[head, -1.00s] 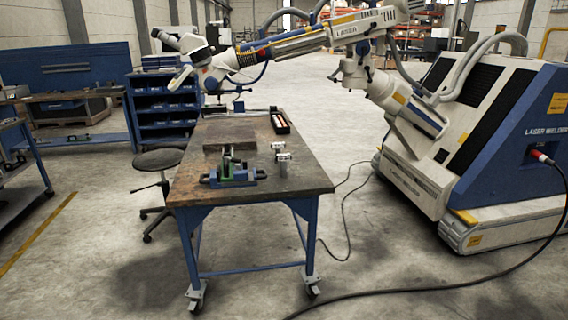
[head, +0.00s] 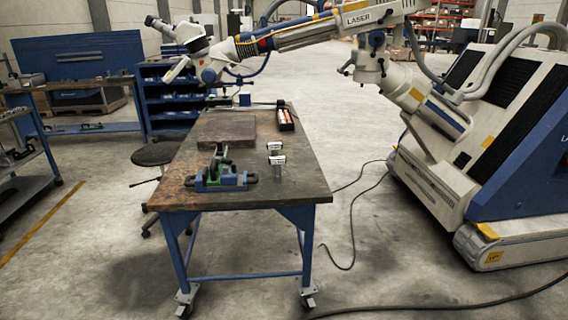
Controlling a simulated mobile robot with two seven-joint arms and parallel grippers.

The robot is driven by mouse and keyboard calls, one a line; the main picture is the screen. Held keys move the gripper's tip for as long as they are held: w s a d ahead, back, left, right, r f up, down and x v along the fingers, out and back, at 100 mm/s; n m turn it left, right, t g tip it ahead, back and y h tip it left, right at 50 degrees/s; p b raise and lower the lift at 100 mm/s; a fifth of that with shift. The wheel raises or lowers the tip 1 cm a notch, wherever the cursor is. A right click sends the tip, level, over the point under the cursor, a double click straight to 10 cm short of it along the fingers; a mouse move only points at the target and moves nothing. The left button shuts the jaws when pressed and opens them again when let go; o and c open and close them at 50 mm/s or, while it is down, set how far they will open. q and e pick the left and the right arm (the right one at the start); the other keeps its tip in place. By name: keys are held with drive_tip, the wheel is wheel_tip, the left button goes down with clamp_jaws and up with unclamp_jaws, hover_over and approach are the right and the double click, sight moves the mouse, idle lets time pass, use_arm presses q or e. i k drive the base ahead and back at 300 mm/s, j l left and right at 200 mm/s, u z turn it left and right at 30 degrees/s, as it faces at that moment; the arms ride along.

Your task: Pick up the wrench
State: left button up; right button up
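I cannot make out a wrench for certain in the head view. The workbench (head: 300,187) with blue legs stands in the middle, ahead of me. On it is a blue and green vise (head: 222,177) near the front left. Two small silver-and-black pieces (head: 276,160) stand to its right, too small to identify. A dark tray with light and orange items (head: 285,118) lies at the back right of the top. Neither of my grippers is in view.
A large laser welder (head: 480,150) stands at the right, its arm reaching over the bench's far end. A stool (head: 155,154) stands left of the bench. A cart (head: 30,188) is at far left. Cables (head: 450,306) lie on the floor. Floor before the bench is mostly clear.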

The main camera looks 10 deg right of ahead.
sight(277, 161)
drive_tip(key=i+l, duration=0.2)
drive_tip(key=i+l+u, duration=0.1)
drive_tip(key=l, duration=0.3)
drive_tip(key=i+l, duration=0.25)
drive_tip(key=i+l+u, duration=0.15)
drive_tip(key=l, duration=0.25)
drive_tip(key=i+l, duration=0.15)
drive_tip(key=l, duration=0.2)
drive_tip(key=i+l+u, duration=0.1)
drive_tip(key=l, duration=0.25)
drive_tip(key=i+l, duration=0.2)
drive_tip(key=l, duration=0.15)
drive_tip(key=i+l+u, duration=0.1)
drive_tip(key=l, duration=0.25)
drive_tip(key=i+l, duration=0.15)
drive_tip(key=l, duration=0.15)
drive_tip(key=i+l+u, duration=0.1)
drive_tip(key=i+l, duration=0.25)
drive_tip(key=l, duration=0.25)
drive_tip(key=i+l, duration=0.3)
drive_tip(key=i+l+u, duration=0.15)
drive_tip(key=l, duration=0.25)
drive_tip(key=i, duration=0.1)
